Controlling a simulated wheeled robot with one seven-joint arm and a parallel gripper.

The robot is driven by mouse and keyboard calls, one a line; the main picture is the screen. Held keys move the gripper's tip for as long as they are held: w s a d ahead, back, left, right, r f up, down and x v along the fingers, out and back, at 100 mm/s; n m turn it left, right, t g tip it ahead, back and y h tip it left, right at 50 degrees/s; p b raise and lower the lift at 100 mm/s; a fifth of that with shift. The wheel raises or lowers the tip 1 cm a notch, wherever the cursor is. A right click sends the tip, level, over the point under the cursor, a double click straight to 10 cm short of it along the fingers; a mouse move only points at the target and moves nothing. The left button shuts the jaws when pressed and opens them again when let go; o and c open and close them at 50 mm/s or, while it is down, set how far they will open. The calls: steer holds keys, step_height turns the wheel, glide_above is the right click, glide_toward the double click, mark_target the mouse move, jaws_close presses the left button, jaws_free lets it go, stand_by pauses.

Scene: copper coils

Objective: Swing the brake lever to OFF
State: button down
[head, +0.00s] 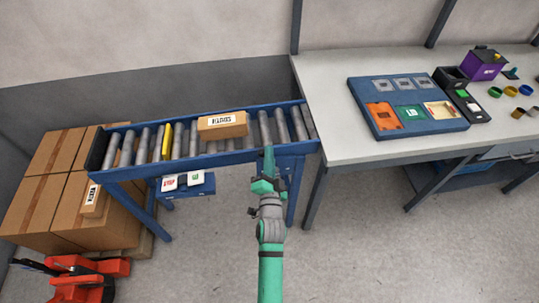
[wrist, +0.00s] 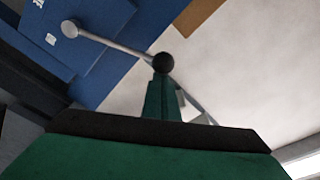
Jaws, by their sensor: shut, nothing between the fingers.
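In the wrist view a thin grey rod, which looks like the brake lever (wrist: 112,43), slants from a pale round knob at upper left down to the right, passing behind my gripper. Blue panels with small white markings lie behind its knob end; I cannot read ON or OFF there. My gripper (wrist: 163,90) is shut and empty, its green fingers close to the rod; I cannot tell if they touch. A dark ball sits at the fingertips and I cannot tell what it belongs to. In the head view my gripper (head: 268,153) is at the conveyor's right part; the lever is not distinguishable there.
A blue roller conveyor (head: 130,170) carries a carton (head: 222,125) and a yellow item (head: 167,141). Stacked cartons (head: 40,195) and a red pallet truck (head: 85,280) stand left. A workbench (head: 335,145) with a blue tray (head: 370,125) stands right. Floor in front is clear.

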steer(key=s+d+r, duration=0.1)
steer(key=s+d, duration=0.2)
steer(key=s, duration=0.5)
steer(key=shift+s+d+r, duration=0.15)
steer(key=shift+s+r, duration=0.1)
steer(key=shift+s, duration=0.15)
stand_by(0.5)
steer(key=s+f+n+g, duration=0.2)
steer(key=s+f+n, duration=0.25)
steer(key=s, duration=1.15)
steer(key=s+a+r+n+g, duration=0.1)
steer(key=s+n, duration=0.4)
steer(key=s, duration=1.2)
steer(key=shift+s+a+r+g+h, duration=0.3)
steer(key=shift+a+r+h, duration=0.15)
steer(key=shift+a, duration=0.2)
steer(key=shift+n, duration=0.25)
stand_by(0.3)
